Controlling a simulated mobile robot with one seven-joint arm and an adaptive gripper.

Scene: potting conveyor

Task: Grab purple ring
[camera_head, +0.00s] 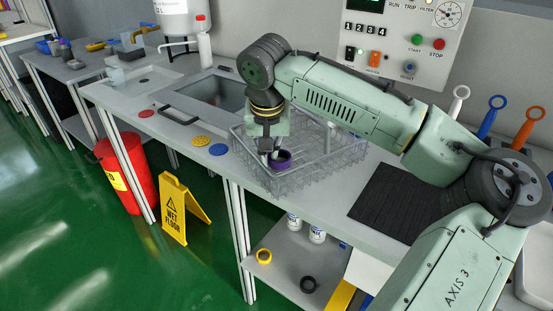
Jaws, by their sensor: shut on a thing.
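The purple ring (281,160) is at the front left of a clear wire basket (318,180) on the counter. My gripper (272,155) points down over the ring, shut on its left part. My wrist and fingers hide some of the ring's left side. I cannot tell whether the ring touches the basket floor.
A sink (205,92) lies behind the basket, and a black mat (400,205) to its right. Yellow (201,141), blue (218,149) and red (146,113) discs lie along the counter's front edge. A control panel (400,35) stands behind my arm.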

